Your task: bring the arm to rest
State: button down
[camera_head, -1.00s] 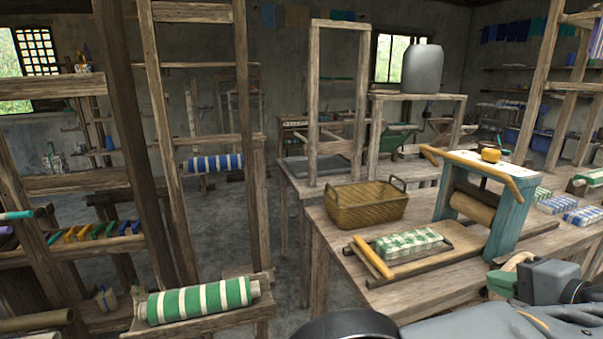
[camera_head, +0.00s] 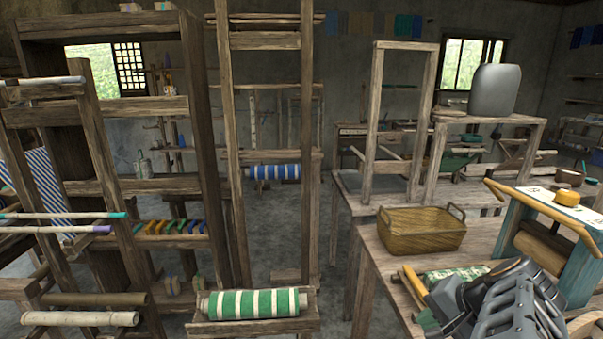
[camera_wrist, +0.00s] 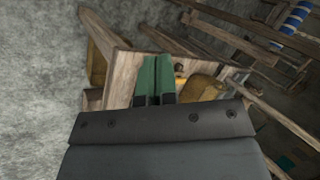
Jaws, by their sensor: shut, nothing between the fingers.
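My gripper (camera_wrist: 156,66) shows in the wrist view with its two green fingers pressed together and nothing between them. It is above a wooden table edge, with grey floor beside it; I cannot tell the height. In the head view, my grey arm (camera_head: 505,300) is folded at the lower right, in front of the table and the green checked cloth. The fingers cannot be made out there.
A wicker basket (camera_head: 420,232) stands on the table left of a blue-framed wooden device (camera_head: 512,232). A green-and-white striped roll (camera_head: 254,303) lies on a loom beam at the bottom. Tall loom posts (camera_head: 232,150) fill the left. Bare floor (camera_head: 345,290) shows between loom and table.

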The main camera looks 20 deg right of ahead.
jog(key=w+a+r+n+g+h+p, duration=0.1)
jog(key=a+n+p, duration=0.3)
jog(key=a+n, duration=0.2)
jog(key=w+a+r+n+g+h+p, duration=0.1)
jog(key=a+n+p, duration=0.4)
jog(key=a, duration=0.6)
jog(key=shift+w+r+n+g+h, duration=0.4)
jog(key=shift+w+r+n+h, duration=0.1)
jog(key=shift+w+r+n, duration=0.25)
jog(key=shift+s+d, duration=0.1)
